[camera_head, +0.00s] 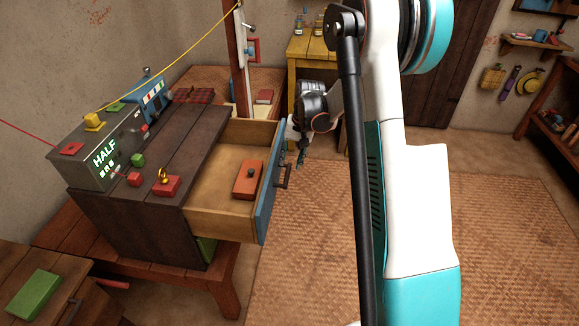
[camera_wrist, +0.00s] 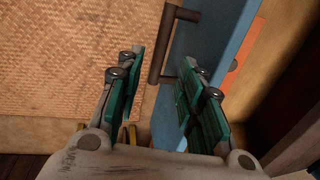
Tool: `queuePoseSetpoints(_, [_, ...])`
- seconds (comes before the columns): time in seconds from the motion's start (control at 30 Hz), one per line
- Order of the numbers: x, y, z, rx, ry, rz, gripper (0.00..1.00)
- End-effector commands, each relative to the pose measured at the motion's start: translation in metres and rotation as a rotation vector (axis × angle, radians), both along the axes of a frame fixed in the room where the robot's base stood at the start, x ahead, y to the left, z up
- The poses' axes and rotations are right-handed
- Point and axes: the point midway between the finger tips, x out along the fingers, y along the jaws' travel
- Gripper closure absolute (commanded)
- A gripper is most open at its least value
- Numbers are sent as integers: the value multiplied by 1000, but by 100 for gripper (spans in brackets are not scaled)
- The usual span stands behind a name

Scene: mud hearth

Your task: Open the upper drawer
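The upper drawer (camera_head: 237,176) is pulled well out of the dark wooden cabinet (camera_head: 150,213). Its blue front (camera_head: 267,190) carries a dark bar handle (camera_head: 283,177), and an orange-red block (camera_head: 248,180) lies inside. In the wrist view the handle (camera_wrist: 170,42) and blue front (camera_wrist: 212,38) show just beyond my fingertips. My gripper (camera_wrist: 163,65) is open, with green-padded fingers apart and nothing clearly held between them. In the head view my gripper (camera_head: 299,146) is near the far end of the drawer front, partly hidden by my arm.
A grey box reading HALF (camera_head: 103,155), a red block (camera_head: 167,187) with a gold ring-like piece and small cubes sit on the cabinet. A yellow table (camera_head: 305,45) stands behind. A woven mat (camera_head: 300,260) covers the open floor to the right.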

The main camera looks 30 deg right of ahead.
Motion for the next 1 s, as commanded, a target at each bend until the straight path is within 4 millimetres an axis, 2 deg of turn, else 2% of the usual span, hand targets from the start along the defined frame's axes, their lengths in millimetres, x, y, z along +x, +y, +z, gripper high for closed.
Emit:
queuePoseSetpoints(0.1, [-3, -4, 25, 0, 0, -1, 65])
queuePoseSetpoints(0.33, [-7, -9, 54, 0, 0, 0, 65])
queuePoseSetpoints(0.5, [-7, -10, 61, 0, 0, 0, 65])
queuePoseSetpoints(1.0, [-7, -10, 62, 0, 0, 1, 65])
